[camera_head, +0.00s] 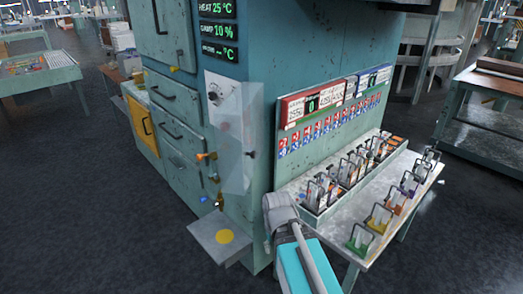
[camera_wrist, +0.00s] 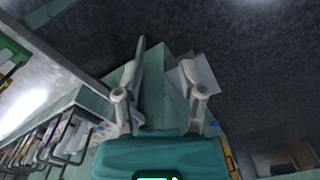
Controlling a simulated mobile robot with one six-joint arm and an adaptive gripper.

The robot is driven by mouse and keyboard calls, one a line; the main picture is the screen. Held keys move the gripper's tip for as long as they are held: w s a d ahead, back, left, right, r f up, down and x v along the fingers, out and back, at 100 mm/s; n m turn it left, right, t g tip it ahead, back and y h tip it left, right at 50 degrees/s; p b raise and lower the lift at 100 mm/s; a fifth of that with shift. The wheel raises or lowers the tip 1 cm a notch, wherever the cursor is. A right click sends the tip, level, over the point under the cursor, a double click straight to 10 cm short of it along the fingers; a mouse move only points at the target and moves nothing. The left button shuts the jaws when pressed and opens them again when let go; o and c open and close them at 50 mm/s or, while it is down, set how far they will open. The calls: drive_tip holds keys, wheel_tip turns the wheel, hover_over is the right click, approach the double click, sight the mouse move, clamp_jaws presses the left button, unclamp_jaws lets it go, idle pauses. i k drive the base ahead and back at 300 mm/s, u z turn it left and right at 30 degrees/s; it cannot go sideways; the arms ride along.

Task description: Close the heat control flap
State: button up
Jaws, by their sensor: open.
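The clear heat control flap (camera_head: 237,140) is a tall see-through panel on the front of the teal machine (camera_head: 262,90), near its right corner. It stands out at an angle from the machine face, with a small dark knob (camera_head: 251,154) at its free right edge. Behind and left of it is a white control plate (camera_head: 214,92) with a dial. My gripper (camera_wrist: 164,55) is open and empty in the wrist view, its two fingers apart. In the head view my arm is low, right of the flap and apart from it; the fingers cannot be made out there.
A grey shelf (camera_head: 210,240) with a yellow dot juts out below the flap. An orange-handled valve (camera_head: 205,156) sits left of it. A side table (camera_head: 400,228) with several coloured metal frames stands to the right. The dark floor (camera_head: 100,225) in front is clear.

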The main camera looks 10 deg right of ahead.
sight(253, 145)
drive_tip(key=z, duration=0.5)
drive_tip(key=k, duration=1.5)
drive_tip(key=u, duration=0.4)
drive_tip(key=i, duration=1)
drive_tip(key=z, duration=0.1)
